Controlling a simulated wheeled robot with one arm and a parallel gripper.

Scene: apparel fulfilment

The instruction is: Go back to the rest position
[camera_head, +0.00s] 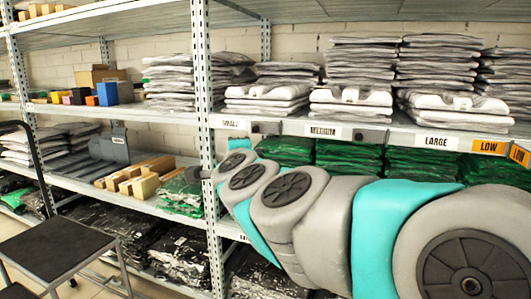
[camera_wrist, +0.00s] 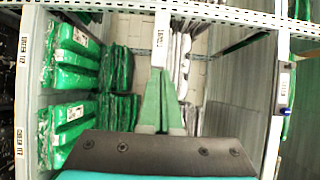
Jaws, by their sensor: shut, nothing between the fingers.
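My gripper (camera_wrist: 158,74) shows in the wrist view as two green fingers close together, shut with nothing between them. The dark gripper mount fills the bottom of that view. In the head view my grey and teal arm reaches from the lower right towards the shelf upright at centre left. The gripper itself is small there and mostly hidden behind the arm's end.
Metal shelving (camera_head: 203,80) spans the view. White folded stacks (camera_head: 360,65) fill the upper shelf, above the LARGE label (camera_head: 437,142). Green bagged garments (camera_head: 348,157) lie below, partly behind my arm. A black-topped cart (camera_head: 58,246) stands at lower left. Cardboard boxes (camera_head: 140,178) sit on the left shelf.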

